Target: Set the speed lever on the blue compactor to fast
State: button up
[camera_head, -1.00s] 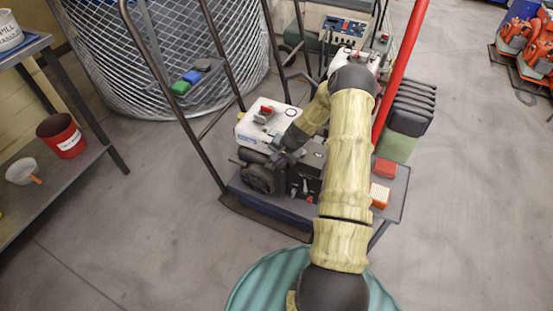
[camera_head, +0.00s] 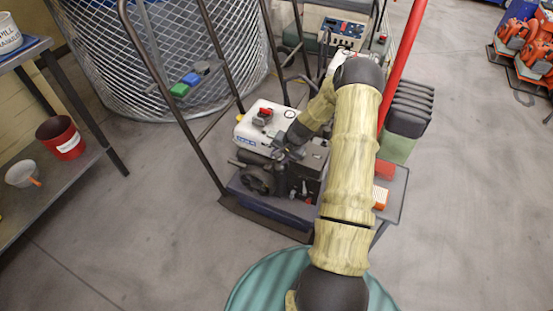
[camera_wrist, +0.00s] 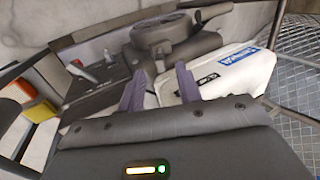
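A machine with a white tank (camera_head: 262,123) and a dark engine body (camera_head: 258,178) sits on a dark blue base; I take it for the compactor. The tank, with a blue label, also shows in the wrist view (camera_wrist: 235,72). There, a black panel (camera_wrist: 100,88) beside the engine carries a small lever (camera_wrist: 82,70) with a light tip and some red by it; its setting is too small to read. My gripper (camera_head: 286,150) is above the engine. In the wrist view its two purple-grey fingers (camera_wrist: 158,76) stand apart, with nothing seen held between them.
A dark upright handle frame (camera_head: 185,95) and a red pole (camera_head: 400,70) flank the machine. An orange block (camera_head: 380,196) lies right of it. A wire mesh basket (camera_head: 110,60) stands behind, a shelf (camera_head: 60,195) at left.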

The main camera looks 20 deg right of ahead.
jog(key=p+v, duration=0.2)
jog(key=v, duration=1.1)
jog(key=shift+s+r, duration=0.15)
jog(key=shift+r, duration=0.2)
jog(key=shift+d, duration=0.1)
jog(key=s+a+r+n+g+h, duration=0.1)
jog(key=s+a+r+n+h, duration=0.2)
jog(key=s+a+r+n, duration=1.05)
jog(key=s+a+r+m+p, duration=0.1)
jog(key=s+a+r+p, duration=0.1)
jog(key=r+p, duration=1)
jog(key=s+a+r+m+p, duration=0.2)
jog(key=s+a+r+p, duration=0.1)
jog(key=r+p, duration=0.9)
jog(key=shift+s+a+r, duration=0.15)
jog(key=shift+a+r, duration=0.3)
jog(key=shift+r, duration=0.2)
jog(key=shift+m, duration=0.25)
